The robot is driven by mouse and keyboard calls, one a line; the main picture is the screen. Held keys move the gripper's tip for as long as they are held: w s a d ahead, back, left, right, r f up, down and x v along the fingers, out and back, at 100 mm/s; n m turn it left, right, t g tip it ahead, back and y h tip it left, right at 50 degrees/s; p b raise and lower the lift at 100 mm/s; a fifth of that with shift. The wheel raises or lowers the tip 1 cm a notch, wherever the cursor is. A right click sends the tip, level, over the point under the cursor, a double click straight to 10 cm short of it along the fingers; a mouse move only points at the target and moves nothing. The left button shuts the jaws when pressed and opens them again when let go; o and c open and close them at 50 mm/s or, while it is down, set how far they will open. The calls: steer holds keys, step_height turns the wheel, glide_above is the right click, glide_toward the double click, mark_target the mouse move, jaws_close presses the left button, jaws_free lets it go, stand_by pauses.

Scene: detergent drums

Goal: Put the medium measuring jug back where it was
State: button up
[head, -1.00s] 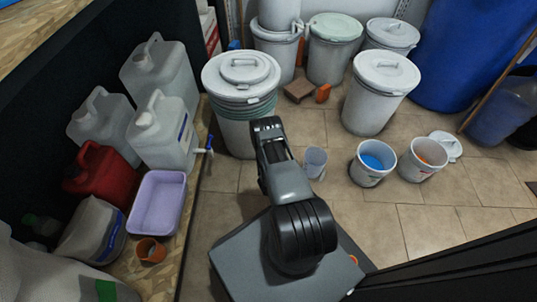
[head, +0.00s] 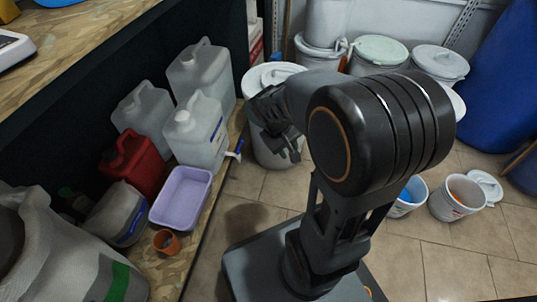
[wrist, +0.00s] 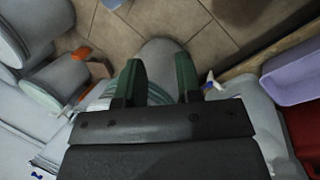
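No measuring jug shows clearly in the current views. The clear cup-like vessel seen earlier on the floor is out of sight now, where my arm covers much of the head view. A small orange-brown cup (head: 167,242) stands on the wooden shelf at the lower left; I cannot tell if it is a measuring jug. My gripper (head: 291,150) is in front of the nearest white drum (head: 262,148). In the wrist view my gripper (wrist: 158,78) has its two green fingers apart, with nothing visibly held between them.
The shelf (head: 196,262) holds a lilac basin (head: 180,197), a red canister (head: 133,165) and several white canisters. Lidded drums stand at the back. Two open buckets, one with blue (head: 408,197) and one with orange contents (head: 458,198), stand right. Floor between is free.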

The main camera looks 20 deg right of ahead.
steer(key=s+a+r+m+t+y, duration=0.1)
steer(key=s+a+r+t+y, duration=0.2)
steer(key=a, duration=0.5)
step_height(320, 180, up, 3)
steer(key=shift+s+f+t, duration=0.1)
steer(key=shift+s+t, duration=0.3)
steer(key=shift+s, duration=0.3)
